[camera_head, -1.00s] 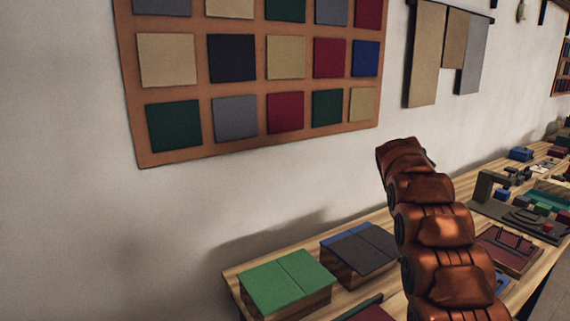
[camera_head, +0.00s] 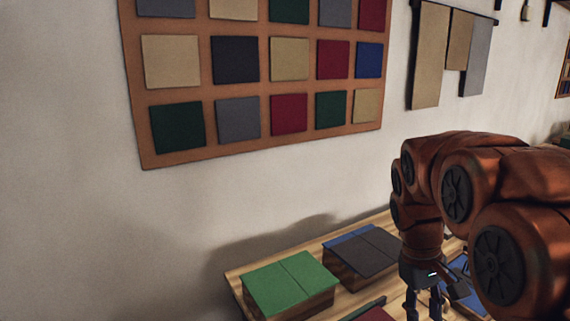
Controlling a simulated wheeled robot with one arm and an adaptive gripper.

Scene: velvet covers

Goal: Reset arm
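My copper-coloured arm comes in from the right edge and bends down over the table. My gripper (camera_head: 424,304) hangs from it at the bottom of the picture, pointing down. Its two dark fingers stand apart with a gap between them, and nothing shows in the gap. The very tips run close to the lower picture edge.
A wooden table (camera_head: 240,286) stands along the wall. It bears a box with a green top (camera_head: 290,281) and one with a dark grey and blue top (camera_head: 362,252). A panel of fabric swatches (camera_head: 259,84) and hanging cloths (camera_head: 427,56) are above. My arm hides the table's right part.

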